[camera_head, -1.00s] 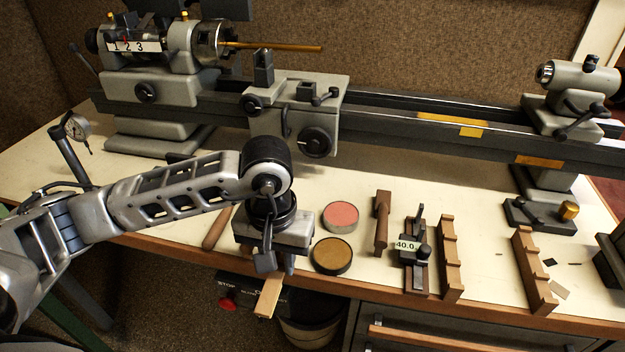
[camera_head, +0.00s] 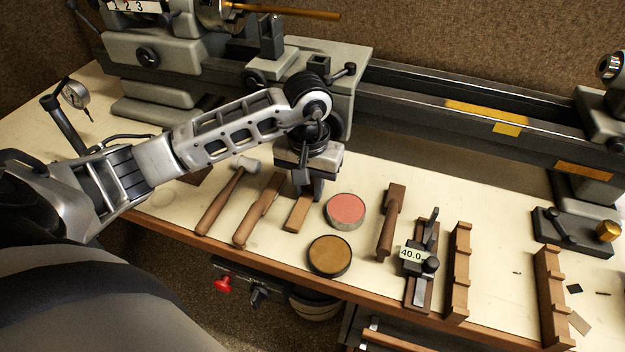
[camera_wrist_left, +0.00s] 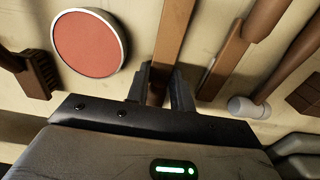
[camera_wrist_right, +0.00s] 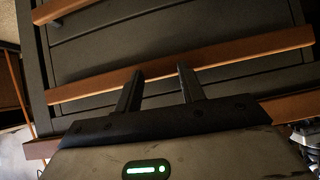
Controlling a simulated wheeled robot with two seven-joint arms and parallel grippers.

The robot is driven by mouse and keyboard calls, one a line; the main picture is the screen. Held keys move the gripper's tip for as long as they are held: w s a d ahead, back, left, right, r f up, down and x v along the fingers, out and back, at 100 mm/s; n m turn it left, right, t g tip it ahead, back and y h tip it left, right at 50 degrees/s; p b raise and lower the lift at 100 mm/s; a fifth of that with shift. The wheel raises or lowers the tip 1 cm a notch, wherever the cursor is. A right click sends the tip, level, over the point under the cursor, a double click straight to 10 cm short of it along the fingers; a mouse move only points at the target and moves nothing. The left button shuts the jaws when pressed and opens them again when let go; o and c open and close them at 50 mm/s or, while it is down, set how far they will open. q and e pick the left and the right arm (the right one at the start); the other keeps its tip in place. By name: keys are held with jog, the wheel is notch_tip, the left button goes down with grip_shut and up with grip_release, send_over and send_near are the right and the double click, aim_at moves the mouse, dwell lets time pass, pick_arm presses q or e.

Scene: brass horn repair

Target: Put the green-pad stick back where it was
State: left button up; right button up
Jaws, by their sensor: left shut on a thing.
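My left gripper (camera_head: 309,188) is shut on a flat wooden stick (camera_head: 297,214), left of the red-topped round tin (camera_head: 346,210). The stick points towards the bench's front edge, low over the bench top; I cannot tell if it touches. In the left wrist view the stick (camera_wrist_left: 173,30) runs out between the left fingers (camera_wrist_left: 168,82). No green pad shows; the gripper hides the stick's far end. Another wooden stick (camera_head: 257,212) lies just left of it. My right gripper (camera_wrist_right: 158,88) is open and empty, in front of drawer fronts, and outside the head view.
A mallet (camera_head: 222,203) lies further left. A tan-topped tin (camera_head: 330,256), a brush (camera_head: 389,225), a gauge marked 40.0 (camera_head: 414,255) and two notched wooden racks (camera_head: 458,272) (camera_head: 551,295) stand to the right. The lathe (camera_head: 430,105) runs behind. Bare bench shows between the racks.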

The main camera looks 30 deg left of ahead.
aim_at(307, 193)
pick_arm(q)
jog(key=shift+s+r, duration=0.1)
jog(key=shift+s, duration=0.25)
jog(key=shift+w+f+b, duration=0.1)
jog(key=shift+f+b, duration=0.2)
jog(key=shift+f, duration=0.05)
jog(key=o, duration=0.9)
jog(key=shift+r, duration=0.15)
pick_arm(e)
jog(key=shift+s+a, duration=0.1)
jog(key=shift+s, duration=0.25)
jog(key=shift+r, duration=0.1)
pick_arm(q)
jog(key=shift+r+p, duration=0.15)
jog(key=shift+p, duration=0.2)
notch_tip(307, 193, up, 8)
jog(key=p, duration=0.4)
notch_tip(307, 193, up, 4)
pick_arm(e)
jog(key=shift+s+d+r, duration=0.1)
jog(key=shift+d+r, duration=0.35)
jog(key=shift+r, duration=0.35)
